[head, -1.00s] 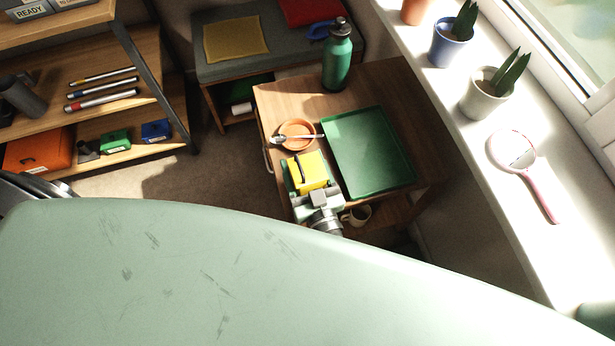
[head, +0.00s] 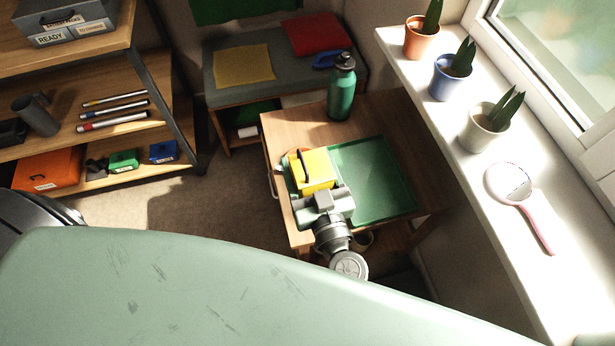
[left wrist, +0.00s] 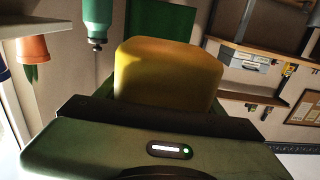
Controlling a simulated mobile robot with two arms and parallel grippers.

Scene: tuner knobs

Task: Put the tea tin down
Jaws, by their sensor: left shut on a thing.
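My left gripper (head: 306,172) is shut on the yellow tea tin (head: 318,178), over the near left part of the small wooden table (head: 283,127). The tin covers most of an orange saucer (head: 284,160) and overlaps the left edge of the green tray (head: 378,185) in the head view. I cannot tell whether its underside touches anything. In the left wrist view the tin (left wrist: 168,72) fills the middle, just beyond my gripper. My right gripper is not in view.
A green bottle (head: 341,90) stands at the table's back. The tray looks empty where it shows. The windowsill at right holds potted plants (head: 483,130) and a pink-handled round mirror (head: 512,185).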

